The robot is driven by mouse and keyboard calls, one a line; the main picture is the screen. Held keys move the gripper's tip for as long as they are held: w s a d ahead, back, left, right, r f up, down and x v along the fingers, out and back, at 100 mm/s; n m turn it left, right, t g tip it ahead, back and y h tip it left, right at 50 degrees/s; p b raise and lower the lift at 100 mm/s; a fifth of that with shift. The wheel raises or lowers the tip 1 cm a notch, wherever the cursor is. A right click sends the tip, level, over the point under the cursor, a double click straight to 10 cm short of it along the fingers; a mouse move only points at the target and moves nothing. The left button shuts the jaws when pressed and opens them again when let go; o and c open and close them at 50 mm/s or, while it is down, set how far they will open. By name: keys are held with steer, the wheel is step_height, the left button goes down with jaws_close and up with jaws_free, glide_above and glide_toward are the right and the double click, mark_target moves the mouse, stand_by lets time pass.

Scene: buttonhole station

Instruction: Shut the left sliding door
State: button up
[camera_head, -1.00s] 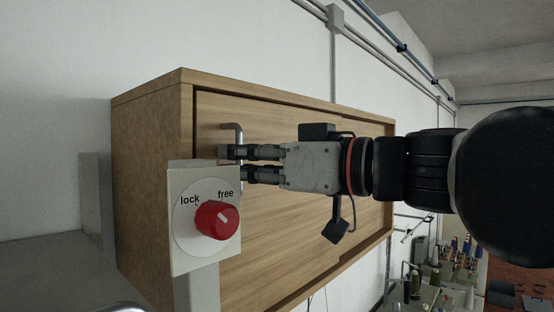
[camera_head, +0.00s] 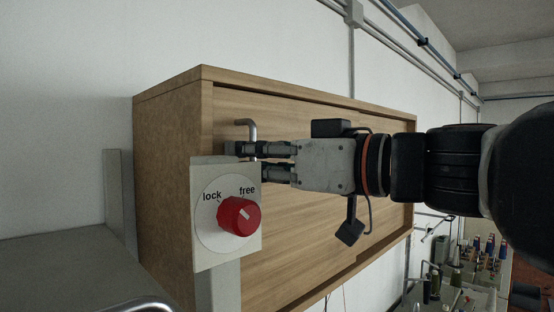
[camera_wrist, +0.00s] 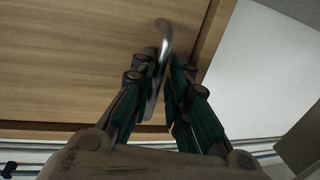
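The wooden sliding-door cabinet (camera_head: 170,160) has its door front (camera_head: 330,215) facing right. The metal bar handle (camera_head: 247,124) stands near the left end of the front. My gripper (camera_head: 242,157) is at this handle, its two fingers close together, with the lower fingertip partly hidden behind the knob panel. In the wrist view, the handle (camera_wrist: 164,40) runs between the fingers of my gripper (camera_wrist: 163,78), close along the left one. The gap is narrow and the fingers appear shut on the handle; contact on the right finger is hard to see.
A pale panel (camera_head: 208,254) with a red knob (camera_head: 239,216) marked "lock" and "free" stands just in front of the cabinet's left part, close to my fingers. A grey surface (camera_head: 60,258) lies at lower left. Several spools (camera_head: 488,246) stand at lower right.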

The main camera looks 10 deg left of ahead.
steer(key=v, duration=1.2)
stand_by(0.3)
steer(key=w+d+f+m+g+h+b, duration=0.1)
steer(key=d+f+m+h+b, duration=0.2)
steer(key=f+b, duration=1.15)
steer(key=d+f+m+g+h+b, duration=0.1)
steer(key=f+m+h+b, duration=0.2)
steer(key=f, duration=2.4)
steer(key=d+f+m+h+b, duration=0.2)
steer(key=d+f+b, duration=0.3)
steer(key=f, duration=0.7)
steer(key=d+f+m+h+b, duration=0.2)
steer(key=d+f+h+b, duration=0.2)
steer(key=f, duration=0.8)
steer(key=d+f+m+t+h+b, duration=0.1)
steer(key=d+f+m+h+b, duration=0.1)
steer(key=d+f+h+b, duration=0.2)
step_height(320, 180, down, 9)
steer(key=d+b, duration=0.1)
steer(key=b, duration=0.2)
steer(key=shift+s+d+m+b, duration=0.15)
steer(key=shift+d+m+b, duration=0.15)
steer(key=shift+b, duration=0.05)
